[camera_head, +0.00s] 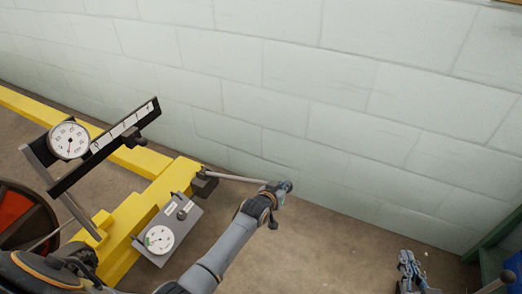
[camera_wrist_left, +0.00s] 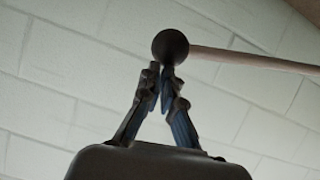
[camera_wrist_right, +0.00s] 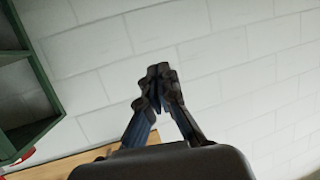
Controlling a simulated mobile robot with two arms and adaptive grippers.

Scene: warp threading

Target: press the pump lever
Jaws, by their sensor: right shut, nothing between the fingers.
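The pump lever (camera_head: 238,177) is a thin grey rod that sticks out to the right from a dark block on the yellow frame. It ends in a dark round knob, clear in the left wrist view (camera_wrist_left: 170,46). My left gripper (camera_head: 286,187) is at the lever's knob end. In the left wrist view its fingertips (camera_wrist_left: 161,70) are close together at the knob's lower edge; I cannot tell whether they grip it. My right gripper (camera_head: 406,258) is low at the right, away from the lever. In the right wrist view its fingertips (camera_wrist_right: 158,70) meet and hold nothing.
The yellow frame (camera_head: 150,195) carries a round dial (camera_head: 69,140), a black scale bar (camera_head: 105,146) and a grey gauge box (camera_head: 178,222). A pale block wall (camera_head: 330,90) stands behind the lever. Green shelving (camera_head: 492,240) is at the right. The floor between my arms is clear.

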